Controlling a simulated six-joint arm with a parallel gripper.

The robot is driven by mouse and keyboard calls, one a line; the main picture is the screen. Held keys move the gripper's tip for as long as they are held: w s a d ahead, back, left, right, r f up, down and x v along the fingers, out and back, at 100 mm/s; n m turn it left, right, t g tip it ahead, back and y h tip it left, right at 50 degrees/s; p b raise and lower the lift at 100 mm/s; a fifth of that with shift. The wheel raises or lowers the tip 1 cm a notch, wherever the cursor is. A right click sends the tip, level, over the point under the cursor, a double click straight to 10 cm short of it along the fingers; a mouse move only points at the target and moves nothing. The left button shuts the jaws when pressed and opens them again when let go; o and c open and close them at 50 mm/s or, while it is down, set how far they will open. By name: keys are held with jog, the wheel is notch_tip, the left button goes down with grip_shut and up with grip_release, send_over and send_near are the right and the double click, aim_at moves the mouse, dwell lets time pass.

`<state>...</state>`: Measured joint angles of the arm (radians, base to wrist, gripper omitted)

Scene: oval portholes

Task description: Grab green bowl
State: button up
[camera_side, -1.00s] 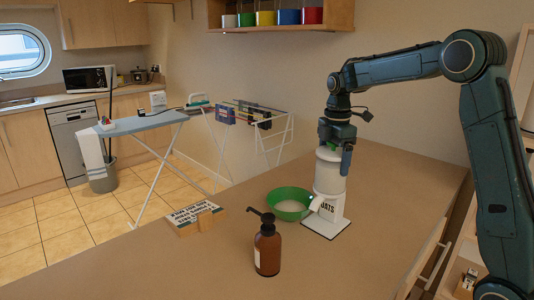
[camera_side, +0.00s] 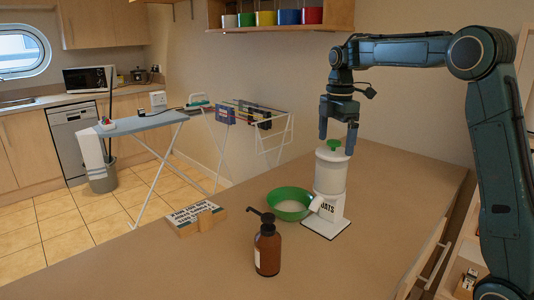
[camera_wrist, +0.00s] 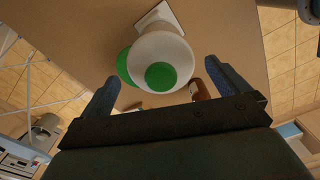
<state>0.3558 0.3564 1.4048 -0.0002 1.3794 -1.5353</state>
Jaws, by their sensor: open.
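The green bowl (camera_side: 289,204) stands on the counter at the foot of the white oats dispenser (camera_side: 331,172), under its spout, with pale contents inside. In the wrist view, part of the green bowl (camera_wrist: 124,66) shows beside the dispenser (camera_wrist: 161,48), which hides the rest. The dispenser has a green knob (camera_side: 334,144) on top. My gripper (camera_side: 338,142) is open and empty above the dispenser, its fingers on either side of the knob in the side view. In the wrist view, my gripper (camera_wrist: 160,80) has its fingers wide apart, with the knob between them.
A brown pump bottle (camera_side: 267,247) stands in front of the bowl. A small sign on a wooden block (camera_side: 196,218) lies to the left. The counter (camera_side: 365,260) is clear at front right. A shelf with coloured canisters (camera_side: 280,17) hangs behind.

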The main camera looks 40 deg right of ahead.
jog(key=shift+r, duration=3.05)
